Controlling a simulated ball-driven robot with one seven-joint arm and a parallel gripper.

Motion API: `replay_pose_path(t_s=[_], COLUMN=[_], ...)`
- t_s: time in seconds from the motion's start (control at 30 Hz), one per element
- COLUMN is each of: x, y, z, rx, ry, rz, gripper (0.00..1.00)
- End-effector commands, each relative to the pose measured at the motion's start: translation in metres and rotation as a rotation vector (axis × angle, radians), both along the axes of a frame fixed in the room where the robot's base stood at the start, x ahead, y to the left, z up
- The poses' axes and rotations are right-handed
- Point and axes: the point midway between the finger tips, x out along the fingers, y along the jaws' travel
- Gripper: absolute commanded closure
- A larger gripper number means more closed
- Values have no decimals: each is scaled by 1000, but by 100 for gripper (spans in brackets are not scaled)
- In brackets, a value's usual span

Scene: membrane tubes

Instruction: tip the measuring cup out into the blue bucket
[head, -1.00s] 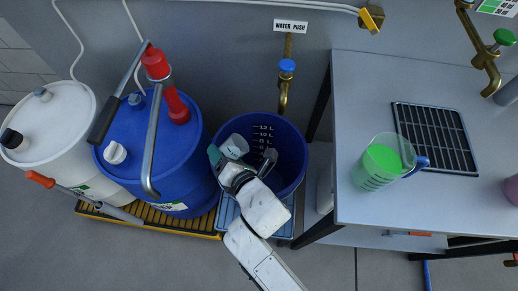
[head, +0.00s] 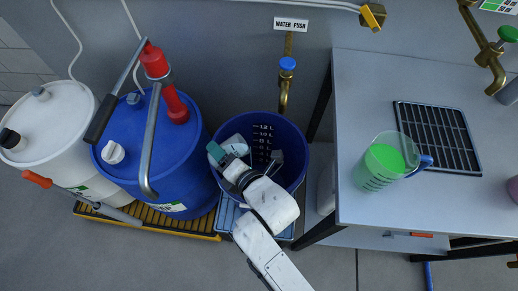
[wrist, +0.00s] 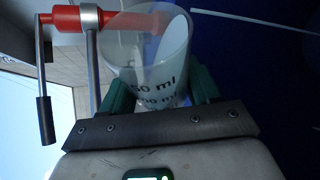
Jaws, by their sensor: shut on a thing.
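The clear measuring cup (wrist: 152,62) with dark ml marks is between the two green fingers of my gripper (wrist: 160,92), which is shut on it. In the wrist view the surroundings lie on their side, so the cup looks tipped well over from upright. In the head view the cup (head: 236,146) and my gripper (head: 226,157) are over the left part of the blue bucket (head: 290,150), by its rim. The bucket has white litre marks on its inner wall. I cannot tell whether any liquid is in the cup or flowing out.
A blue drum (head: 130,165) with a red hand pump (head: 166,83) stands close left of the bucket. A brass tap (head: 285,90) is behind the bucket. A bench (head: 380,90) to the right holds a jug of green liquid (head: 380,168) and a drain grate (head: 437,135).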

Motion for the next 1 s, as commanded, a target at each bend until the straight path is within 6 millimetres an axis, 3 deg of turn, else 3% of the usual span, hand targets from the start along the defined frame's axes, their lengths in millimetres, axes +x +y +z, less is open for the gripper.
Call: replay_pose_path(t_s=[1.0], x=[2], y=[-3], z=[-5], rx=[108], ry=[57], rz=[-1], gripper=[76])
